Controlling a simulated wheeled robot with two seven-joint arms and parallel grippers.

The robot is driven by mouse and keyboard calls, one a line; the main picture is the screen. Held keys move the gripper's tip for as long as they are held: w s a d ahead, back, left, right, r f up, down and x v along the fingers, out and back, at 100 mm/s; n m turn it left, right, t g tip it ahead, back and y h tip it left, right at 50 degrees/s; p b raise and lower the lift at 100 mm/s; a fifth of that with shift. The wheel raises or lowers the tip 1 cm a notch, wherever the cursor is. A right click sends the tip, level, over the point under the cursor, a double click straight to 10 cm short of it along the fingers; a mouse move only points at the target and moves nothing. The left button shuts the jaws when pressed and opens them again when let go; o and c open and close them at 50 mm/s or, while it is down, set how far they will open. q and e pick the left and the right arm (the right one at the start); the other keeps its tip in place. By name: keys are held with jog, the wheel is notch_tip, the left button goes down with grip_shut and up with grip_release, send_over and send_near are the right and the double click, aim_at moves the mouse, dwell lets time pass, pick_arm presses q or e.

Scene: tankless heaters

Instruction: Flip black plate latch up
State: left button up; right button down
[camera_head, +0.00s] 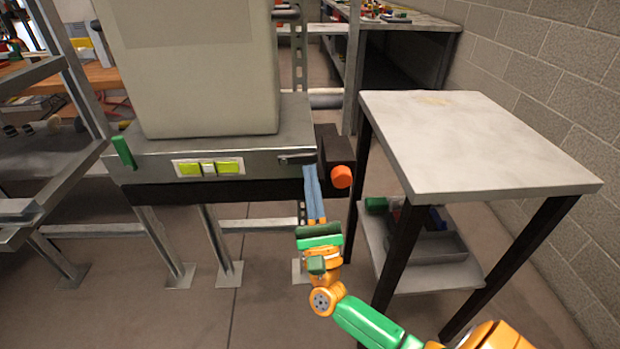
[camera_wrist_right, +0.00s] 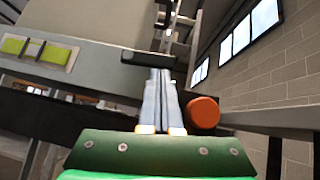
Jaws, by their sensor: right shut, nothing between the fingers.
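The black plate latch (camera_head: 297,158) is a small dark bar on the front right of the grey metal bench unit (camera_head: 150,166). In the right wrist view the dark latch bar (camera_wrist_right: 148,57) lies level, just beyond the fingertips. My right gripper (camera_head: 309,170) has long blue-grey fingers pointing up at the latch from below, close together and empty. In the right wrist view the right gripper (camera_wrist_right: 160,78) ends just under the bar; I cannot tell whether it touches. My left gripper is not in view.
An orange knob (camera_head: 341,177) on a dark block sits close to the right of the fingers. Yellow-green buttons (camera_head: 208,168) and a green lever (camera_head: 124,153) are further left. A large pale box (camera_head: 200,70) stands on the unit. A white-topped table (camera_head: 470,140) is at the right.

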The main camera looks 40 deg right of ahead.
aim_at(311, 149)
jog(key=n+y, duration=0.1)
jog(key=r+n+y+p, duration=0.1)
jog(key=shift+s+d+n+t, duration=0.1)
jog(key=shift+d+n+t, duration=0.05)
jog(key=shift+n+t, duration=0.15)
notch_tip(311, 149, up, 7)
jog(key=n+g+y+p, duration=0.2)
jog(key=n+y+p, duration=0.2)
jog(key=n+p, duration=0.2)
jog(key=n+g+y+p, duration=0.2)
jog(key=n+y+p, duration=0.2)
jog(key=n+p, duration=0.2)
jog(key=n+g+y+p, duration=0.1)
jog(key=n+y+p, duration=0.3)
jog(key=n+p, duration=0.2)
jog(key=shift+f+g+y+p, duration=0.2)
jog(key=shift+g+y+p, duration=0.2)
jog(key=shift+f+n, duration=0.25)
jog(key=shift+n, duration=0.05)
jog(key=shift+f, duration=0.2)
